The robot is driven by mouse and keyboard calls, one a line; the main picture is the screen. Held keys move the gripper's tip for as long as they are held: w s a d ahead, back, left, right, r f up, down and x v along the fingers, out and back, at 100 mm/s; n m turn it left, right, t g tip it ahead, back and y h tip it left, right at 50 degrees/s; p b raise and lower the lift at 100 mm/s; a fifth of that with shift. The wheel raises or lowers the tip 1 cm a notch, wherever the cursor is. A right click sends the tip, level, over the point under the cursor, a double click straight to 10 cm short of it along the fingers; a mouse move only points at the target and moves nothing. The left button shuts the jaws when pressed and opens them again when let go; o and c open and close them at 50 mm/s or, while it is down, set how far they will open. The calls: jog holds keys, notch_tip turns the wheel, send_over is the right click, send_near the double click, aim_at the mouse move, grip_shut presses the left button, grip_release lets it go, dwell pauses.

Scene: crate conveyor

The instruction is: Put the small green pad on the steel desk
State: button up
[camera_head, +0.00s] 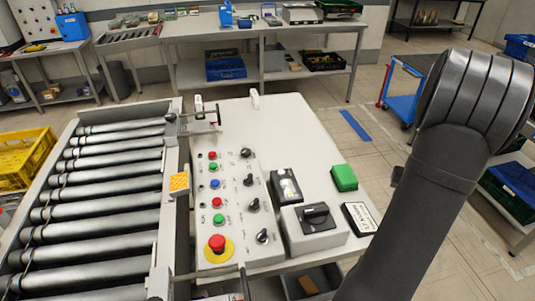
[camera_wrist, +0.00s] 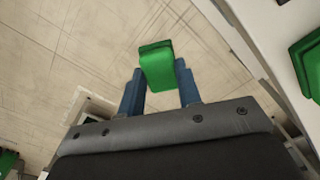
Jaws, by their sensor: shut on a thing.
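My gripper (camera_wrist: 160,88) is shut on a small green pad (camera_wrist: 156,65) in the wrist view, with a blue finger on each side of it. The pad sticks out past the fingertips, and bare floor shows behind it. In the head view my arm crosses the right side; the held pad cannot be made out there. A second green block (camera_head: 343,177) lies on a pale desk (camera_head: 300,125) beside the control panel. A green thing, likely this block, shows at the right edge of the wrist view (camera_wrist: 308,62). I cannot tell which surface is the steel desk.
The desk carries a button panel (camera_head: 225,205), a grey box with a black knob (camera_head: 315,222) and a black-and-white label plate (camera_head: 360,218). Its far part is clear. A roller conveyor (camera_head: 105,190) runs at left. A long bench (camera_head: 285,27) with several items stands behind.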

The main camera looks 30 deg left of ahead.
jog(key=s+a+r+n, duration=0.7)
jog(key=s+a+r, duration=0.35)
jog(key=r, duration=0.35)
send_over(324, 193)
notch_tip(324, 193, down, 7)
jog(key=shift+r, duration=0.1)
jog(key=shift+f, duration=2)
jog(key=shift+f, duration=0.1)
jog(key=o, duration=0.9)
jog(key=shift+o, duration=0.2)
notch_tip(324, 193, up, 12)
